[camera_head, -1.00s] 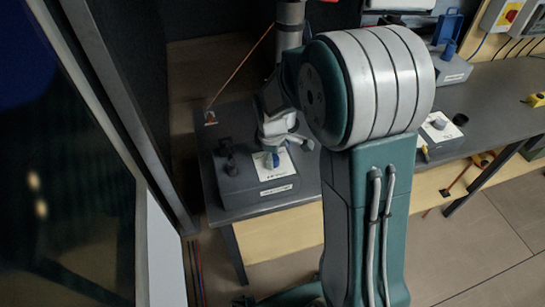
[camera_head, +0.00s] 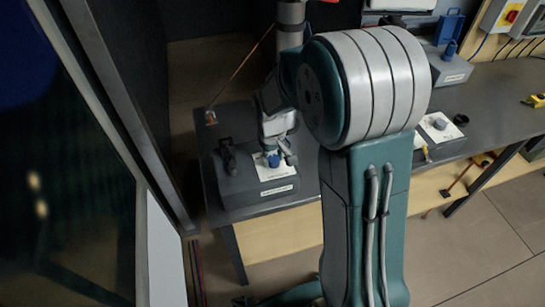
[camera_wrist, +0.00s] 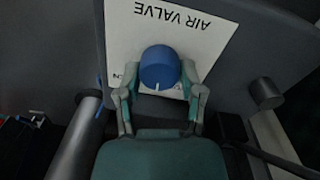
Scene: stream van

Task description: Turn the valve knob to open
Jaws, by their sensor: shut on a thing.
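The blue valve knob (camera_wrist: 160,67) stands on a white plate (camera_wrist: 205,33) marked AIR VALVE, upside down in the wrist view. Its white pointer line faces my gripper. My gripper (camera_wrist: 159,74) is shut on the knob, with one finger at each side. In the head view the knob (camera_head: 273,160) shows low on the grey valve box (camera_head: 250,188), beneath my gripper (camera_head: 276,152). The lettering beside the knob is partly hidden by the fingers.
A dark fitting (camera_head: 228,158) stands on the box left of the plate. A dark wall panel (camera_head: 118,110) is close on the left.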

